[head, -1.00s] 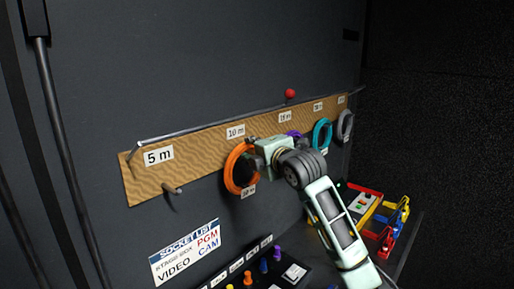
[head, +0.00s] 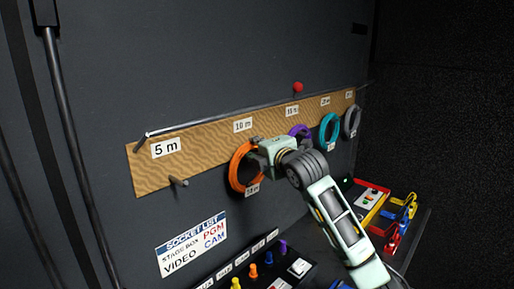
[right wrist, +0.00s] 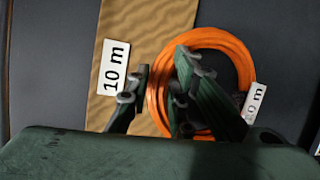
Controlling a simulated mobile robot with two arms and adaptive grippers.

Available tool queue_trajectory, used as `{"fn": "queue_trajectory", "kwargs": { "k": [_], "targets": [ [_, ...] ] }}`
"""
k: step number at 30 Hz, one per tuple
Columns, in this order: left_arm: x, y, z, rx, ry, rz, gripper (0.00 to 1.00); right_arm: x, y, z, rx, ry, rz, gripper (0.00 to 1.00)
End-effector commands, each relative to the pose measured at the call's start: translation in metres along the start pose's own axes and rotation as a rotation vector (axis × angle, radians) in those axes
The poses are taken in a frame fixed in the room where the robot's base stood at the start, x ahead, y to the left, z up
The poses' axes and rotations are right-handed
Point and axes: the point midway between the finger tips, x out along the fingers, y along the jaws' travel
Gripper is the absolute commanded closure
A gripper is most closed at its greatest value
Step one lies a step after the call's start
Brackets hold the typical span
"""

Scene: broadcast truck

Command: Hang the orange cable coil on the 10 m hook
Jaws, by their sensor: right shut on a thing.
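The orange cable coil (head: 234,174) is a ring with a white length tag, upright against the board just below the 10 m label (head: 242,125). My right gripper (head: 258,160) is shut on the coil's rim from the right. In the right wrist view the fingers (right wrist: 160,92) sit either side of the near part of the orange ring (right wrist: 215,38), beside the 10 m label (right wrist: 115,67). The 10 m hook is hidden behind the coil and gripper, so I cannot tell whether the coil is on it. My left gripper is not in view.
The wooden board (head: 205,148) carries a bare 5 m peg (head: 178,182) at left. Purple (head: 306,129), teal (head: 322,128) and grey (head: 346,123) coils hang to the right. A rail with a red ball (head: 298,87) runs above. A connector desk (head: 262,278) lies below.

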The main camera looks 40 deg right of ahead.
Motion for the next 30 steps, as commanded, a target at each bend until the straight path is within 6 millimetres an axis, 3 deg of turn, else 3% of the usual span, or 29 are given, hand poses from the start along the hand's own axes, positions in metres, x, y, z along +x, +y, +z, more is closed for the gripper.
{"fn": "queue_trajectory", "kwargs": {
  "k": [6,7,14,24,30],
  "targets": [
    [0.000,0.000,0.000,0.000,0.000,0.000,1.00,-0.001,0.002,0.000,0.000,-0.001,0.005,1.00],
    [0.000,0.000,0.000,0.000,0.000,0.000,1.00,-0.001,0.002,0.000,0.000,-0.001,0.005,0.77],
    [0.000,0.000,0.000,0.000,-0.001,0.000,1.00,0.000,0.001,0.000,0.000,0.000,0.002,0.58],
    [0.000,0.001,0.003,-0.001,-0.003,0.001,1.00,-0.002,-0.003,0.000,-0.001,0.001,-0.005,0.58],
    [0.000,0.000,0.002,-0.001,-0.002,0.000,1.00,-0.028,-0.002,0.000,-0.004,0.000,-0.003,0.58]
  ]
}}
